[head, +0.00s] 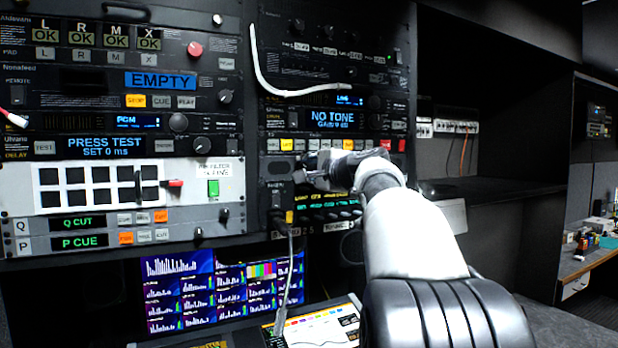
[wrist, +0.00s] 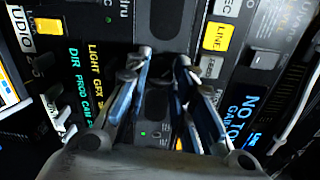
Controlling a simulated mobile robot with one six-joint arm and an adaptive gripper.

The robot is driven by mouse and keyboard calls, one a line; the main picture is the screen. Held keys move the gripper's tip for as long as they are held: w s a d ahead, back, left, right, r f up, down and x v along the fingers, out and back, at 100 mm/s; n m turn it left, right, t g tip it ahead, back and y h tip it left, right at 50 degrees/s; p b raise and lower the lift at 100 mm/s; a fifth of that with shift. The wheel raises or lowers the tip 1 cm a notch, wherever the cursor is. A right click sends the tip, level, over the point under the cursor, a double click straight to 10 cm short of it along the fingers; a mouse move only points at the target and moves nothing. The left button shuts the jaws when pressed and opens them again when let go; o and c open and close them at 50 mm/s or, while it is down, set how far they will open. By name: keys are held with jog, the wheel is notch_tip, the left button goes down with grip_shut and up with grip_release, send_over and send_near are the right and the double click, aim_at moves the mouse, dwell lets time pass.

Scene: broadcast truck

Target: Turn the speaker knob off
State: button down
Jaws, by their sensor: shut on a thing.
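My gripper (head: 318,172) reaches the right-hand rack in the head view, just below a row of lit buttons. In the wrist view the two fingers of my gripper (wrist: 164,62) are close together against the dark panel. They are shut on a small dark knob, taken to be the speaker knob (wrist: 162,68). The fingers hide most of it, and its pointer or setting cannot be read. In the head view the knob is hidden behind my gripper. A small green light (wrist: 143,133) glows on the panel beside the fingers.
A display reading NO TONE (head: 333,119) sits above the button row (head: 287,145). Monitors (head: 225,290) and a tilted console screen (head: 318,328) are below. The shelf (head: 490,190) to the right is largely clear.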

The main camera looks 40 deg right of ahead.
jog(key=n+b, duration=0.2)
jog(key=n, duration=0.2)
jog(key=shift+a+f+b, duration=0.1)
jog(key=shift+b, duration=0.2)
jog(key=n+b, duration=0.2)
jog(key=n, duration=0.3)
jog(key=n+b, duration=0.2)
jog(key=n, duration=0.2)
jog(key=shift+f, duration=0.1)
jog(key=shift+n+b, duration=0.55)
jog(key=shift+n, duration=1.55)
jog(key=c, duration=1.3)
grip_release()
jog(key=shift+c, duration=0.2)
jog(key=shift+s, duration=0.1)
jog(key=v, duration=1.1)
jog(key=shift+s+a, duration=0.25)
jog(key=shift+s, duration=0.1)
